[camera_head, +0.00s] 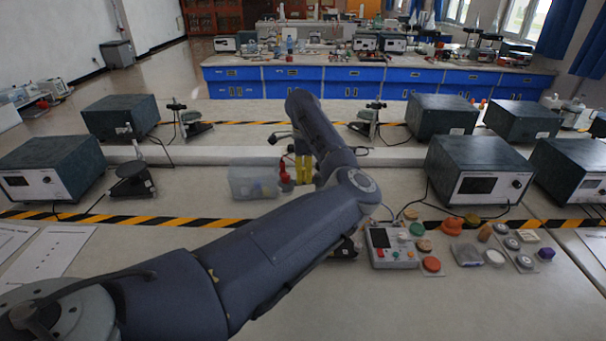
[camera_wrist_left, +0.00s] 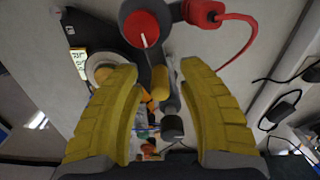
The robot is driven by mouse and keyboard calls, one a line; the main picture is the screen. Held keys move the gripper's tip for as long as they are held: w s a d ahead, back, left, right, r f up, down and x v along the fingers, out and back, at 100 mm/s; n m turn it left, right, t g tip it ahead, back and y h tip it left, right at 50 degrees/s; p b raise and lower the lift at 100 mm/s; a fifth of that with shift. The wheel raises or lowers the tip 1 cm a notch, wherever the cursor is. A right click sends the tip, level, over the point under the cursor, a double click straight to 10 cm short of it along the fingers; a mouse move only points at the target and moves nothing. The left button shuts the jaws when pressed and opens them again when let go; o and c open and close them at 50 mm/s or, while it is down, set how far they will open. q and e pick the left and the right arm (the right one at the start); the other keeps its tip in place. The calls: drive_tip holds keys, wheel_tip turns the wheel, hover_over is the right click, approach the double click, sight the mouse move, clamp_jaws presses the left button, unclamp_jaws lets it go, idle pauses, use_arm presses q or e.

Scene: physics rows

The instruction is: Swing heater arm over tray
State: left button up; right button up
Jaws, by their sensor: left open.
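My left gripper (camera_head: 303,170) is over the middle of the bench in the head view, its yellow fingers partly behind my arm. In the left wrist view its two fingers (camera_wrist_left: 160,76) are apart. Between them, at fingertip depth or beyond, is a short rod with a yellow end (camera_wrist_left: 160,85) and dark parts below it. I cannot tell whether a finger touches it. Above is a dark device with a red round knob (camera_wrist_left: 143,28), which may belong to the heater. I cannot pick out the tray for certain. My right gripper is not in view.
A clear plastic box (camera_head: 253,183) stands just left of the gripper. A red object (camera_head: 285,178) is close beside it. A red plug (camera_wrist_left: 203,12) trails a red cable. A control box (camera_head: 391,247) and small coloured pieces lie right. Grey instruments (camera_head: 480,172) stand on both sides.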

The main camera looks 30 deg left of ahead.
use_arm(q)
clamp_jaws()
idle(0.4)
